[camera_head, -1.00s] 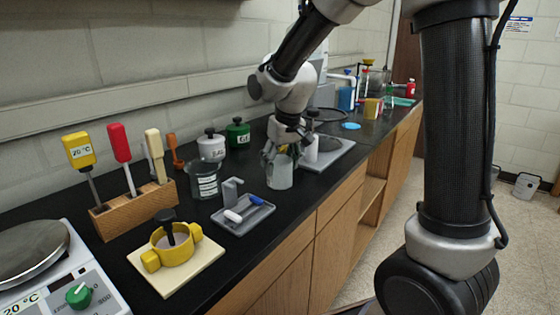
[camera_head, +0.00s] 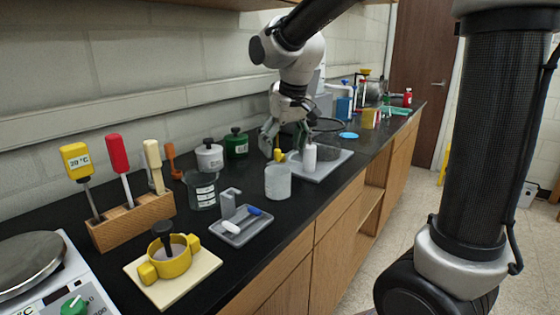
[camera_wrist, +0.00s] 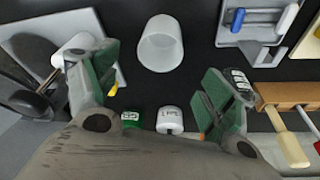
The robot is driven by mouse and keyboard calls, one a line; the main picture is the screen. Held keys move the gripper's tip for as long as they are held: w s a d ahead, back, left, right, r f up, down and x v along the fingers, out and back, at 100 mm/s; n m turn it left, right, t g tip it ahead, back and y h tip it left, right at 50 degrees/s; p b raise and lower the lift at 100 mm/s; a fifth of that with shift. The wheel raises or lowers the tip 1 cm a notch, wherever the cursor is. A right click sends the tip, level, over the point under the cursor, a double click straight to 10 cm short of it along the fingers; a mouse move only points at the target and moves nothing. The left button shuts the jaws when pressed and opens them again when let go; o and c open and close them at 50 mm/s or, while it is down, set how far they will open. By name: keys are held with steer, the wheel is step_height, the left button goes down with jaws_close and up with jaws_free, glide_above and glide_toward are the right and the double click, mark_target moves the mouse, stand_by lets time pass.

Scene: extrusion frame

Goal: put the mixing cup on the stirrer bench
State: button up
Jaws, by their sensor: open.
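A frosted white cup (camera_head: 278,182), which I take for the mixing cup, stands upright on the black bench top. It also shows in the wrist view (camera_wrist: 160,43), its mouth open toward the camera. A small grey tray (camera_head: 240,240) with a post and a blue and a white bar lies in front of it; I cannot tell for sure whether this is the stirrer bench. My gripper (camera_head: 285,150) is open and empty, above and behind the cup. In the wrist view its fingers (camera_wrist: 160,72) are spread wide, apart from the cup.
A labelled dark beaker (camera_head: 201,190) stands left of the cup; white (camera_head: 209,157) and green (camera_head: 236,145) pots stand behind. A larger grey tray (camera_head: 325,170) with a white bottle (camera_head: 309,158) is to the right. A yellow two-handled pot (camera_head: 172,258) sits on a cream board.

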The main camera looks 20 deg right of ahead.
steer(key=s+d+r+m, duration=0.2)
steer(key=s+d+r, duration=0.2)
steer(key=s+d, duration=0.65)
steer(key=s+d+f, duration=0.2)
steer(key=s, duration=0.4)
steer(key=s+d+f+t, duration=0.1)
steer(key=s, duration=0.6)
steer(key=shift+s+d+f+m+h, duration=0.3)
steer(key=shift+d+f+m+h, duration=0.1)
stand_by(0.8)
